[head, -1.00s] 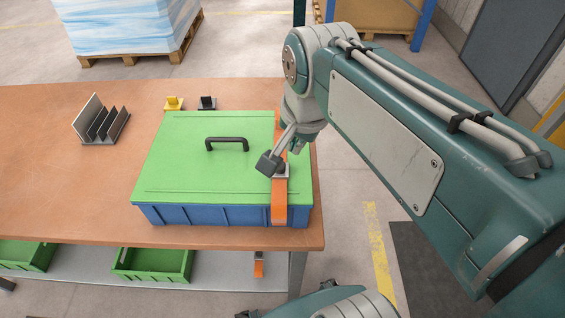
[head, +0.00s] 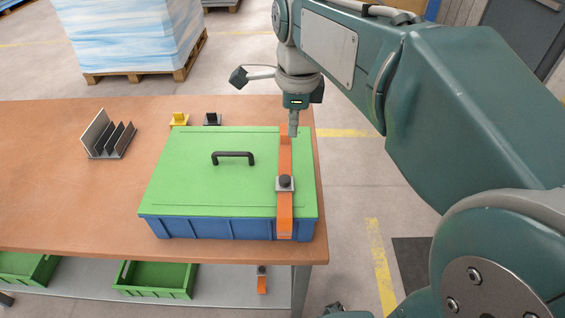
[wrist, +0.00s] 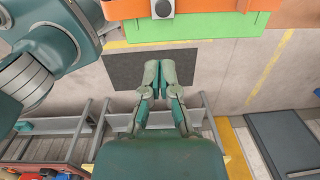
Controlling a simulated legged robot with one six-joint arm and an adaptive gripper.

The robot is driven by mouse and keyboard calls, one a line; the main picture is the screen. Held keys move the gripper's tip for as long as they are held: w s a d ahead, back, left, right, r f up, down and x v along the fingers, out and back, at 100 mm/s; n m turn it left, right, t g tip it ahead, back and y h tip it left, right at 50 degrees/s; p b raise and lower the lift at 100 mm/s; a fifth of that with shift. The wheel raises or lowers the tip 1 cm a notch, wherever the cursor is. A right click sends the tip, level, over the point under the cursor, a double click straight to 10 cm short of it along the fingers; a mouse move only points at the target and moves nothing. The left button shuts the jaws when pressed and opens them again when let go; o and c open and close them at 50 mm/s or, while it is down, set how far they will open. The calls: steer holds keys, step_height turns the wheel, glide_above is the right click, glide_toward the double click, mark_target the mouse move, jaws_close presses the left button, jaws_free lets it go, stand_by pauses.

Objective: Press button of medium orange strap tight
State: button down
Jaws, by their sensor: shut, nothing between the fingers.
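An orange strap (head: 285,212) runs over the right part of the green-lidded blue box (head: 200,229) on the table. A black round button on a grey buckle (head: 285,184) sits on the strap, near the front of the lid. In the wrist view the strap (wrist: 188,26) and the button (wrist: 162,8) show at the top edge. My gripper (head: 293,130) points down over the back end of the strap, behind the button and apart from it. In the wrist view my gripper (wrist: 159,68) has its fingers together and empty.
A black handle (head: 233,156) stands on the lid. Yellow (head: 179,120) and black (head: 212,119) pieces stand behind the box. A sorter rack (head: 107,137) is at left.

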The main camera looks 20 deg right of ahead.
mark_target(287, 181)
steer(key=shift+f, duration=0.1)
steer(key=f, duration=1.3)
steer(key=shift+w+a+f, duration=0.3)
steer(key=shift+w+f, duration=0.1)
